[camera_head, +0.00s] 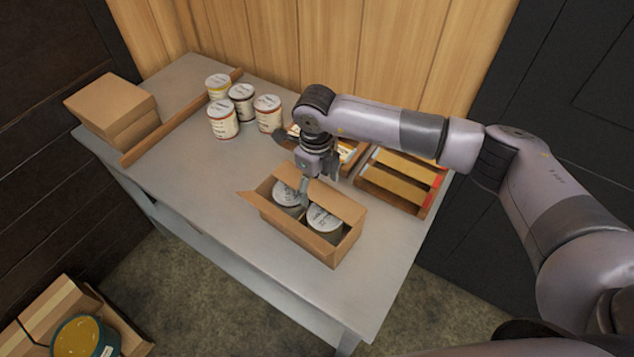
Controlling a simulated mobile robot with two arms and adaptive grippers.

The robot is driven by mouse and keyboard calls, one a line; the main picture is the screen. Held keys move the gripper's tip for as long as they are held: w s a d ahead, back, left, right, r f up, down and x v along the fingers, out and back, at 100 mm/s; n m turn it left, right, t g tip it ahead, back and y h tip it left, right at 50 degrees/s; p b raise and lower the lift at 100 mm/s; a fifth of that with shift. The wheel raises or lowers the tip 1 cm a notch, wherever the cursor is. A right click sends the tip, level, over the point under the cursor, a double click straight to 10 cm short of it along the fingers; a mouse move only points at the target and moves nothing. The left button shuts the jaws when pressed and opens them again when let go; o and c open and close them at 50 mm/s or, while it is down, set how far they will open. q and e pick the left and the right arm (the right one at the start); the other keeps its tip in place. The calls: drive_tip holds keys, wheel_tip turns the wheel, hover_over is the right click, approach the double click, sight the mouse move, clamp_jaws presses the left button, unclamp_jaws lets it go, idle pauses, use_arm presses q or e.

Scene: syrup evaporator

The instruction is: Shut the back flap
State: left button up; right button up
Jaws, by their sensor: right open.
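An open cardboard box (297,232) stands on the grey table (215,215) with two lidded cans, a left can (287,194) and a right can (323,219), inside. The back flap (340,203) shows as a brown panel along the box's far side, to the right of my gripper. A small flap (254,203) sticks outward at the box's left end. My right gripper (306,190) is open, pointing down over the box's far side beside the back flap. It hides part of that flap, and I cannot tell whether it touches it. My left gripper is out of view.
Several cans (223,121) stand behind the box, near a wooden strip (180,120). Wooden trays (400,182) lie behind and right of it. Stacked flat cartons (112,105) sit at the far left. The table's front and left are clear.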

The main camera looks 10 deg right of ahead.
sight(317, 191)
wheel_tip(317, 191, up, 12)
idle(0.4)
idle(0.4)
